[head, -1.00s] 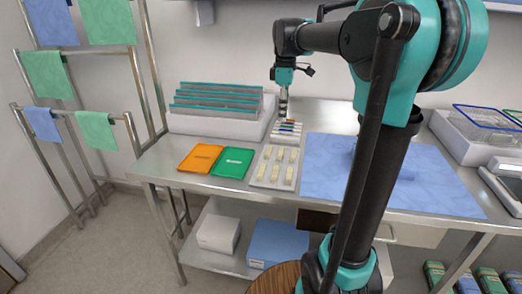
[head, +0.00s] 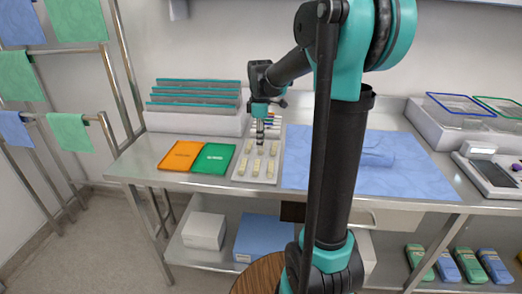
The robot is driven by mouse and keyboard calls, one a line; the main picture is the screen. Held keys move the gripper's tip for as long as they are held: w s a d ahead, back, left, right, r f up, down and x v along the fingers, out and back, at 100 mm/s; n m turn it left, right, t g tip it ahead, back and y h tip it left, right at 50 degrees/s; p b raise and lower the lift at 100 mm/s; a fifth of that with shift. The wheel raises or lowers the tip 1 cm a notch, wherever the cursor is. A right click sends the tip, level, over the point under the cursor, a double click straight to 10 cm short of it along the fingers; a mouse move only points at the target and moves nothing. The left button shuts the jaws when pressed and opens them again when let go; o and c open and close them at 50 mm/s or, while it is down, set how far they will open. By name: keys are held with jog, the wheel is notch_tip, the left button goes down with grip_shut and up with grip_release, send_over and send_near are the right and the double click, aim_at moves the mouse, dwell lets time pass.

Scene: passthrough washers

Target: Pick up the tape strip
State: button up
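Several cream tape strips lie in rows on a pale tray (head: 236,177) on the steel table, left of the blue sheet. One strip (head: 257,166) lies in the middle column of the tray. My gripper (head: 260,144) points down over the back row of strips, at the middle column, and partly hides the strip there. Its fingers are too small to tell whether they are open or shut, or whether they touch a strip.
An orange packet (head: 180,156) and a green packet (head: 213,158) lie left of the tray. A rack with upright teal-edged panels (head: 195,100) stands behind them. Coloured items sit behind the tray. The blue sheet (head: 420,175) lies right, with a folded blue bundle (head: 375,157) on it.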

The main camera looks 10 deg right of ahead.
jog(key=shift+f, duration=1.8)
jog(key=shift+c, duration=0.6)
grip_shut()
